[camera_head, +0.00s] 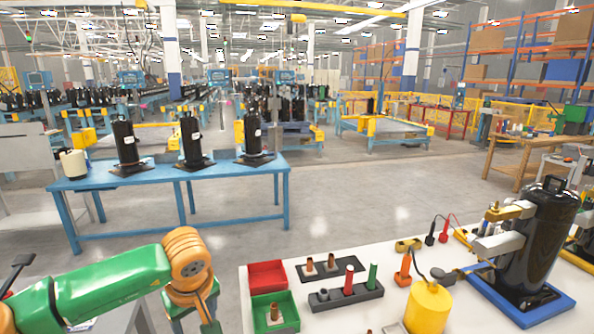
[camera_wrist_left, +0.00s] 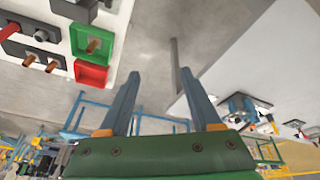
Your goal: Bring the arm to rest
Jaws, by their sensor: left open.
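My left arm comes in at the lower left of the head view, with a green link (camera_head: 110,283) and an orange joint (camera_head: 187,255). From that joint it bends downward, left of the white table, and its end is cut off by the bottom edge. In the left wrist view my left gripper (camera_wrist_left: 161,95) has its two blue-grey fingers spread apart. My right gripper is in neither view.
A white table (camera_head: 330,262) at right holds a red bin (camera_head: 267,275), a green bin (camera_head: 262,318), a black block with pegs (camera_head: 345,297), a yellow cylinder (camera_head: 428,308) and a black compressor (camera_head: 545,235). A blue table (camera_head: 235,172) with black compressors stands beyond open floor (camera_head: 360,205).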

